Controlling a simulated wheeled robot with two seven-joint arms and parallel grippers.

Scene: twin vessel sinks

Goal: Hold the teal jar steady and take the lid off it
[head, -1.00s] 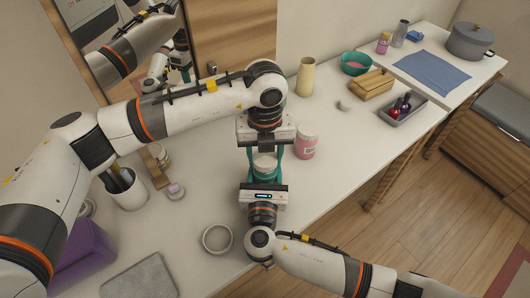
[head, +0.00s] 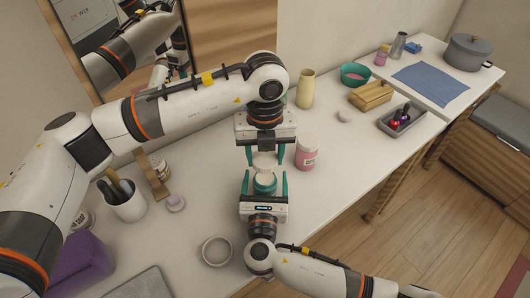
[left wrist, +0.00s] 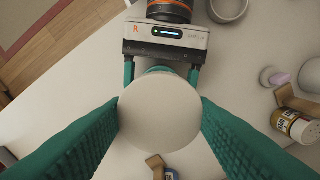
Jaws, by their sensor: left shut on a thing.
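The teal jar (head: 264,185) stands upright between the fingers of my right gripper (head: 264,181), which is shut on its sides from the near side. My left gripper (head: 265,159) points down from above and is shut on the round white lid (head: 264,161). The lid is above the jar, with the jar's pale neck showing below it. In the left wrist view the lid (left wrist: 160,112) fills the space between my left fingers and hides most of the jar; a teal edge of the jar (left wrist: 158,69) shows behind it.
A pink jar (head: 307,154) stands close to the right of the grippers. A round pale dish (head: 217,251) lies to the near left, and a cup with brushes (head: 125,203) stands at the left. A cream vase (head: 305,89) stands behind.

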